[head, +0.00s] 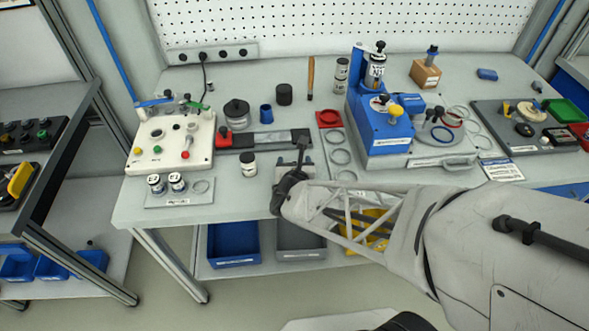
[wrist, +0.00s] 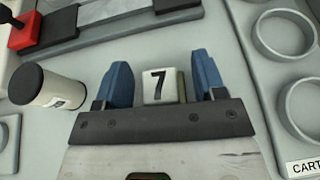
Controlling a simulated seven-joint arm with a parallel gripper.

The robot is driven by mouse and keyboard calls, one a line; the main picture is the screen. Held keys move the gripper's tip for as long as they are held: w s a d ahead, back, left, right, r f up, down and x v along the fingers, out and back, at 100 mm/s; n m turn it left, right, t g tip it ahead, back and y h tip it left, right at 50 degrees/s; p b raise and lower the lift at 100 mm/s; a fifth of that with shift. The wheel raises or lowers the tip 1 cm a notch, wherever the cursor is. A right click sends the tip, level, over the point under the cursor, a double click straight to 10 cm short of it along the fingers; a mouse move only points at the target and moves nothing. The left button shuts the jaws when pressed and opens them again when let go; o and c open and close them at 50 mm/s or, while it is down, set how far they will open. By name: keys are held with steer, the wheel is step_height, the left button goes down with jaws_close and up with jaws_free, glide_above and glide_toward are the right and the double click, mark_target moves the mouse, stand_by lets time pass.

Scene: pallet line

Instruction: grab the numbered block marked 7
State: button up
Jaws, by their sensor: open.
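The block marked 7 (wrist: 160,86) is a small white block with a black 7 on its face. In the wrist view it sits between the two blue fingers of my gripper (wrist: 160,74), with a gap visible on each side. My gripper is open and not closed on it. In the head view my gripper (head: 303,150) is low over the front middle of the bench, and I cannot make out the block there.
A white jar with a black lid (wrist: 47,86) lies close left of my fingers in the wrist view; it stands upright in the head view (head: 249,165). Grey rings (wrist: 257,40) lie to the right.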

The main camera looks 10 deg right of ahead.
steer(key=c, duration=0.8)
steer(key=shift+o, duration=0.2)
steer(key=shift+r, duration=0.1)
steer(key=shift+r, duration=1.5)
steer(key=shift+s+r, duration=0.2)
steer(key=s+d, duration=0.1)
steer(key=s, duration=0.6)
steer(key=s+d+r, duration=0.1)
steer(key=s+d, duration=0.1)
steer(key=s, duration=0.6)
steer(key=shift+d+r, duration=0.2)
steer(key=shift+d, duration=0.1)
steer(key=shift+s, duration=0.1)
